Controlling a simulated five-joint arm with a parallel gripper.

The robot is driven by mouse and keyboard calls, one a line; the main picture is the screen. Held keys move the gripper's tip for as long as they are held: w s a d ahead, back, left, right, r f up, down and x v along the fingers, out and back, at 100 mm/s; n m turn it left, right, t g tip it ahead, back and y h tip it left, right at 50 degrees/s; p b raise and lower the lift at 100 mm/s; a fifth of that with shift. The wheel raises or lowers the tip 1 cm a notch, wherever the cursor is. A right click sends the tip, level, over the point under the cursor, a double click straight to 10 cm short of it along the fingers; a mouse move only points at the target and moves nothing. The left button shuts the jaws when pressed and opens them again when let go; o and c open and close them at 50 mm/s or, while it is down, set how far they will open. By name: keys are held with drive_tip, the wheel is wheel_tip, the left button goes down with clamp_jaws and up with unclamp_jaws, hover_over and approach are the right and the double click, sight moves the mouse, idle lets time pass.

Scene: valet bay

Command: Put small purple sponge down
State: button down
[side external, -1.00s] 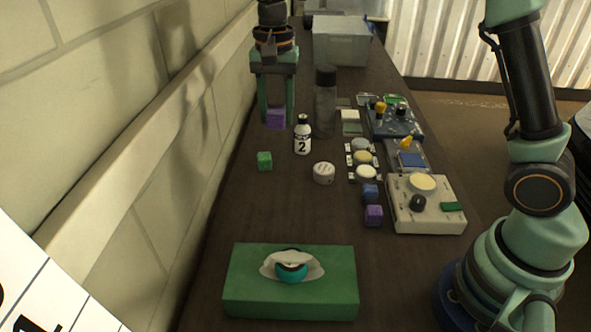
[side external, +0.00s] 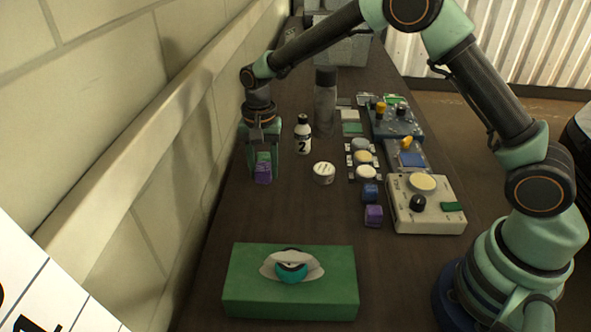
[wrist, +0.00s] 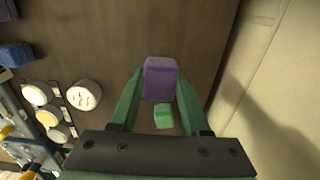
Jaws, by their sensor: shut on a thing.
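My gripper (side external: 263,165) is shut on the small purple sponge (side external: 263,173), low over the left side of the dark table, near the wall. In the wrist view the purple sponge (wrist: 160,78) sits between the fingertips of my gripper (wrist: 160,84). I cannot tell whether its underside touches the table. A small green block (wrist: 164,116) shows close beside the sponge in the wrist view, between the fingers in the picture. In the side view the sponge and fingers mostly hide this block.
A numbered bottle (side external: 303,134) and a round white tub (side external: 323,172) stand right of my gripper. A purple cube (side external: 374,216), a blue cube (side external: 370,193) and control boxes (side external: 425,205) lie farther right. A green tissue box (side external: 290,300) is in front. Table between is clear.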

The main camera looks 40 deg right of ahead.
sight(266, 198)
drive_tip(key=shift+f, duration=2.95)
drive_tip(key=shift+f, duration=0.1)
drive_tip(key=shift+c, duration=1.9)
unclamp_jaws()
